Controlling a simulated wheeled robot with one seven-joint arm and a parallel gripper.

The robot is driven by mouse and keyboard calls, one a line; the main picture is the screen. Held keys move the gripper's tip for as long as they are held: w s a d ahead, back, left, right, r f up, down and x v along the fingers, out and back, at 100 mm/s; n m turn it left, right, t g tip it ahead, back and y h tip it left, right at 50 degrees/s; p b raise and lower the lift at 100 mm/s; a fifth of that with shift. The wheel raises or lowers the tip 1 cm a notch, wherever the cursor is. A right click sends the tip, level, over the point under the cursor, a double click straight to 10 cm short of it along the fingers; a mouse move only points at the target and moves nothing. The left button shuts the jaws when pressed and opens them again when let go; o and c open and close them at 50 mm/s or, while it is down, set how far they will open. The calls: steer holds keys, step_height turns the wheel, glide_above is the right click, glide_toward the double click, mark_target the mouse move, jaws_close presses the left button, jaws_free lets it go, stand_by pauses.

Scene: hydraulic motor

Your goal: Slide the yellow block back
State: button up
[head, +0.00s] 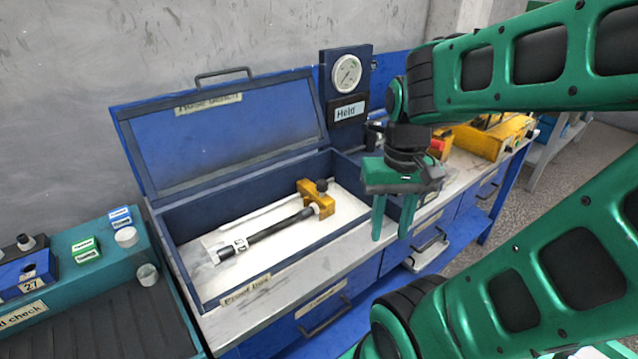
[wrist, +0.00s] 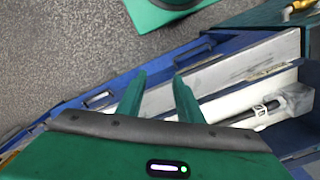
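The yellow block (head: 322,203) has a dark knob and sits at the right end of a black rod (head: 275,232) in the open blue box (head: 190,305). The rod carries a white label and ends at a pale, clear piece at the left. In the wrist view the rod (wrist: 243,116) shows at the right, while I cannot see the yellow block there. My gripper (head: 392,220) points down, open and empty, to the right of the yellow block and apart from it. Its two green fingers show in the wrist view (wrist: 158,90).
The box's lid (head: 225,135) stands open at the back. A gauge panel (head: 347,85) marked "Held" rises behind the box's right end. A yellow machine (head: 485,138) stands farther right. A teal case (head: 110,325) is at the left.

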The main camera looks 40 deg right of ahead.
steer(key=shift+o, duration=0.7)
steer(key=shift+s+d+r+m, duration=0.2)
steer(key=shift+r+m, duration=0.1)
steer(key=shift+r, duration=0.35)
steer(key=m, duration=1.2)
glide_toward(322, 181)
steer(key=shift+s+a+f+t, duration=0.15)
steer(key=shift+s+f+t, duration=0.15)
steer(key=shift+s, duration=0.1)
steer(key=f, duration=1)
steer(key=shift+w, duration=0.2)
steer(key=shift+c, duration=0.6)
steer(key=shift+r, duration=0.1)
jaws_close()
